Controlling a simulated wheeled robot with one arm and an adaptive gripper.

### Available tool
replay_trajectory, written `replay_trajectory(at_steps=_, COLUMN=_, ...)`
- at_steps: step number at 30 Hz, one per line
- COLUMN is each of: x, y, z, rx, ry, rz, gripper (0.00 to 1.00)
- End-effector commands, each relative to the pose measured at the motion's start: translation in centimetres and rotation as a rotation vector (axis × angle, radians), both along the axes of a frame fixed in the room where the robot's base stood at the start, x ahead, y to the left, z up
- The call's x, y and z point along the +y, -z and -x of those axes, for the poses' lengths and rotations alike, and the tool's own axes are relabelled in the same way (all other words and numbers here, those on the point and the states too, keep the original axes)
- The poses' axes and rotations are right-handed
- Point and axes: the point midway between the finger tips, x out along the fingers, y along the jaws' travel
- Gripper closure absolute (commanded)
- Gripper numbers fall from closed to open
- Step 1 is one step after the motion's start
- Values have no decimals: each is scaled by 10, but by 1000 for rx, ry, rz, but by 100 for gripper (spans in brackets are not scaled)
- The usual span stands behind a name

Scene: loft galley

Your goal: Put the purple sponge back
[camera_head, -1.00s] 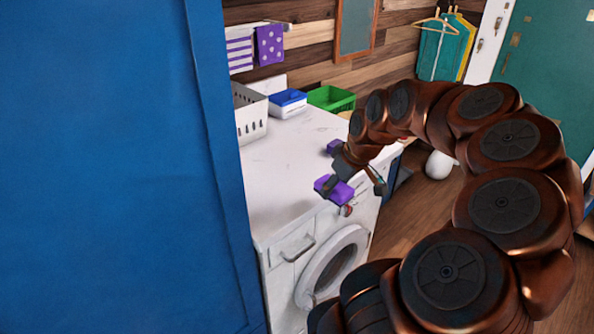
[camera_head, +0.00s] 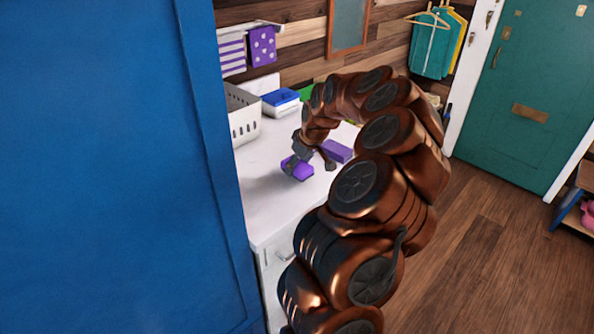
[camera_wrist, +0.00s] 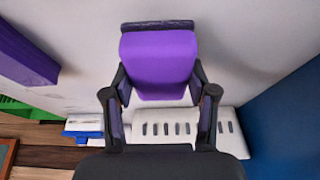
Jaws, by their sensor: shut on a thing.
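The purple sponge (camera_head: 298,169) is a purple block with a dark layer on one face. My gripper (camera_head: 308,163) is shut on it, over the white counter (camera_head: 265,190). In the wrist view the sponge (camera_wrist: 158,62) sits between the two fingers of my gripper (camera_wrist: 160,92), its dark layer at the top edge. I cannot tell whether the sponge touches the counter. A second purple block (camera_head: 337,151) lies on the counter to the right of my gripper; it also shows at the upper left of the wrist view (camera_wrist: 20,50).
A white slotted basket (camera_head: 244,118), a blue and white tub (camera_head: 281,102) and a partly hidden green bin (camera_head: 306,92) stand at the back of the counter. A tall blue panel (camera_head: 100,170) borders the counter on the left. The counter's front left is clear.

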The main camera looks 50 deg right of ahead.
Motion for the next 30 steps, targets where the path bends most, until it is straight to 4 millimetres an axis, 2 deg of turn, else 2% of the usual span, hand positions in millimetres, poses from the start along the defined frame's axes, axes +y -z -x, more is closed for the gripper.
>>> replay_trajectory(at_steps=5, x=-1, y=4, z=-2, rx=2, ry=1, rz=-1, gripper=71)
replay_trajectory(at_steps=13, x=-1, y=32, z=-1, rx=2, ry=1, rz=-3, gripper=71)
replay_trajectory(at_steps=19, x=-1, y=35, z=-2, rx=-1, ry=1, rz=0, gripper=71)
replay_trajectory(at_steps=20, x=-1, y=35, z=-2, rx=-1, ry=1, rz=0, gripper=42)
replay_trajectory(at_steps=27, x=-1, y=35, z=-2, rx=-1, ry=1, rz=0, gripper=18)
replay_trajectory(at_steps=30, x=-1, y=35, z=-1, rx=-1, ry=1, rz=1, gripper=18)
